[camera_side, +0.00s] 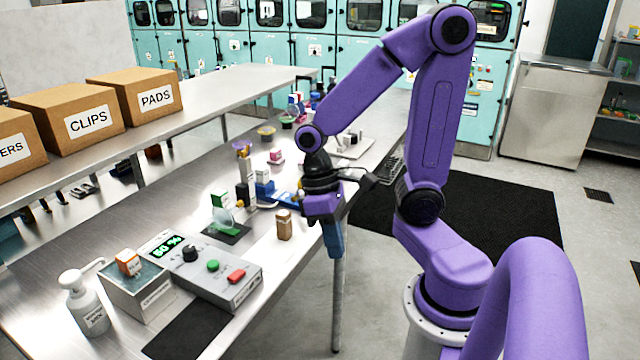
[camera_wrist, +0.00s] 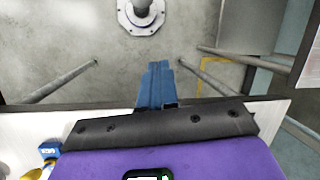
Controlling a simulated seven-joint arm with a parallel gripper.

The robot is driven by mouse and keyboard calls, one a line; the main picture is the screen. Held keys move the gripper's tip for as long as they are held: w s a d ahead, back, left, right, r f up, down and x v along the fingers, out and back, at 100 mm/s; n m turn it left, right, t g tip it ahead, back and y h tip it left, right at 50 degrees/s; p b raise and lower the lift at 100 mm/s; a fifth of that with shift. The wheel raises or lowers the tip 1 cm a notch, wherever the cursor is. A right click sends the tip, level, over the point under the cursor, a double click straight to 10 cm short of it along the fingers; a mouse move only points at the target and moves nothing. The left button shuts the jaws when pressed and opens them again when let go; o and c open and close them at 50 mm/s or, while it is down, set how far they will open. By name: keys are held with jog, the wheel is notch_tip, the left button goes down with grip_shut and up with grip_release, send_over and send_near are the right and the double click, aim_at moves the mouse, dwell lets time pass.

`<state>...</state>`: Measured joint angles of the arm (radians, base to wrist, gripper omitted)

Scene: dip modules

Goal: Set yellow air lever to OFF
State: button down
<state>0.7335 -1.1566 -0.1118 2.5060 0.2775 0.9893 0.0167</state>
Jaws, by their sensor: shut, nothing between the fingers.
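A small yellow part, which may be the yellow air lever (camera_wrist: 36,172), shows at the lower left edge of the wrist view, beside a blue block (camera_wrist: 48,151). It is cut off by the frame and my gripper body, so its setting cannot be read. In the side view a blue part (camera_side: 289,199) lies on the table just left of my gripper, partly hidden. My gripper (camera_side: 336,252) points down past the table's front edge, over the floor. Its blue fingers (camera_wrist: 156,88) are together with nothing between them, apart from the yellow part.
A grey control box (camera_side: 205,275) with a green display, knob and buttons stands on the near table. A brown bottle (camera_side: 284,225) stands close to my gripper's left. A pump bottle (camera_side: 84,303) is at lower left. Several small items crowd the table behind. Floor beyond the edge is open.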

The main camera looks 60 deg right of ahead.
jog(key=w+d+f+m+t+y, duration=0.1)
jog(key=w+d+m+t+y, duration=0.55)
jog(key=m, duration=1.15)
jog(key=s+d+m+t+h, duration=0.2)
jog(key=d+m+t+h, duration=0.2)
jog(key=d+m, duration=0.5)
jog(key=s+d+f+m+t+h, duration=0.1)
jog(key=s+d+m+t+h, duration=0.1)
jog(key=d+m+t+h, duration=0.2)
jog(key=shift+d+f+m+t, duration=0.2)
jog(key=shift+d+m+t, duration=1.25)
jog(key=shift+d+m, duration=1.8)
jog(key=shift+w+a+m, duration=0.1)
jog(key=shift+a+m, duration=0.45)
jog(key=shift+a, duration=0.1)
jog(key=x, duration=0.9)
jog(key=shift+w+a+f, duration=0.1)
jog(key=shift+w+f, duration=0.05)
jog(key=shift+w, duration=0.15)
jog(key=w, duration=0.1)
jog(key=w+r, duration=0.1)
jog(key=w, duration=0.1)
jog(key=shift+r, duration=0.1)
jog(key=shift+w+r, duration=0.25)
jog(key=shift+w, duration=0.2)
